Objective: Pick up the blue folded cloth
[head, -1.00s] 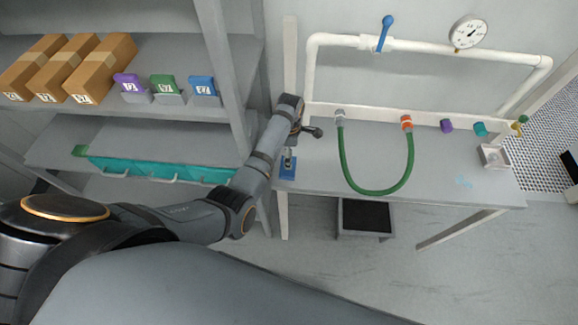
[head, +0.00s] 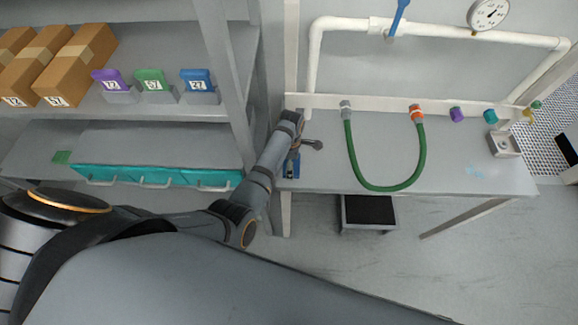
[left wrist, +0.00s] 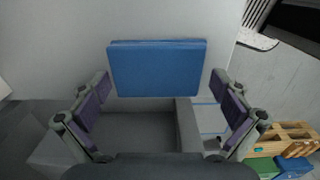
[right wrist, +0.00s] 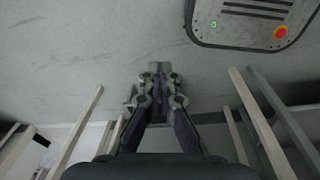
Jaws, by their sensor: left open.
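The blue folded cloth (left wrist: 157,68) shows in the left wrist view as a flat blue rectangle with a thin near edge. It lies ahead of my open left gripper (left wrist: 160,105), roughly centred between the two spread fingers, with neither finger closed on it. In the head view a small part of the blue cloth (head: 290,170) shows at the left end of the grey table, largely covered by my left gripper (head: 305,146). My right gripper (right wrist: 158,72) shows only in the right wrist view, with its fingertips together and nothing visible between them.
A white pipe frame (head: 345,25) stands behind. A shelf post (head: 232,85) rises just left of my left gripper.

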